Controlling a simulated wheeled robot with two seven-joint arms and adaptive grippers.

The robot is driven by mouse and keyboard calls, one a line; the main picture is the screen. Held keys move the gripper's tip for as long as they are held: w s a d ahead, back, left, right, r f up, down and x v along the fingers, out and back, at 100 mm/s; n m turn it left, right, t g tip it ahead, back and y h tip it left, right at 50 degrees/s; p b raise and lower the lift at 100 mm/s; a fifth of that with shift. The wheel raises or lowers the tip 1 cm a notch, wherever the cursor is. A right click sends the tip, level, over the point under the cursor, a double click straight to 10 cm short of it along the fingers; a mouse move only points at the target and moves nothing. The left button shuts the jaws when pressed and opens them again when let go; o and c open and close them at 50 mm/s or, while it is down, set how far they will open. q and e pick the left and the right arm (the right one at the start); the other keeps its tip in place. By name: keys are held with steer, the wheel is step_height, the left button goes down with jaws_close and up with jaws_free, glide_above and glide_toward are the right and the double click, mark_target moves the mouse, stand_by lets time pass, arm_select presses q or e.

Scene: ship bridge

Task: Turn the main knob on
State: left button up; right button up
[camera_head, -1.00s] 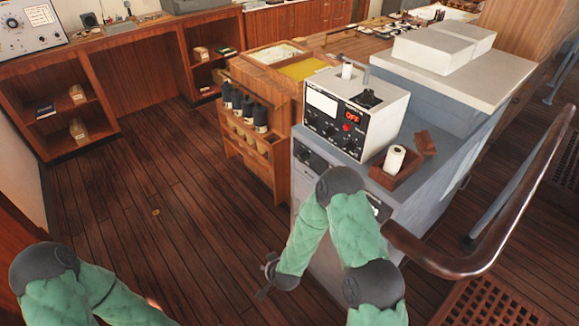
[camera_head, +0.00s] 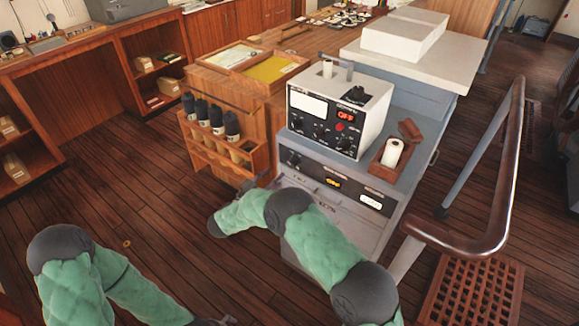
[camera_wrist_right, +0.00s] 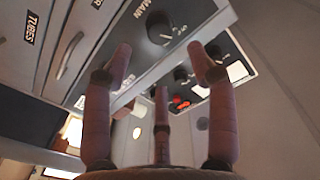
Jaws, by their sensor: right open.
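The main knob (camera_wrist_right: 161,30), a dark knob beside the label MAIN, is on the cabinet panel at the top of the right wrist view. In the head view the panel's dark knob (camera_head: 292,158) is at its left end. My right gripper (camera_wrist_right: 160,62) is open and empty, its fingers spread below the knob in the wrist view and apart from it. In the head view my right gripper (camera_head: 248,185) is small and dark, left of the cabinet (camera_head: 350,222) front. Only a bit of my left gripper (camera_head: 222,321) shows at the bottom edge; its fingers are unclear.
A wooden rack (camera_head: 228,150) with dark bottles is close to my right gripper. A curved handrail (camera_head: 490,225) is on the right. The floor at left is clear.

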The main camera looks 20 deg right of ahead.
mark_target(290, 165)
steer(key=b+x, duration=0.2)
steer(key=x, duration=0.7)
steer(key=c, duration=1.1)
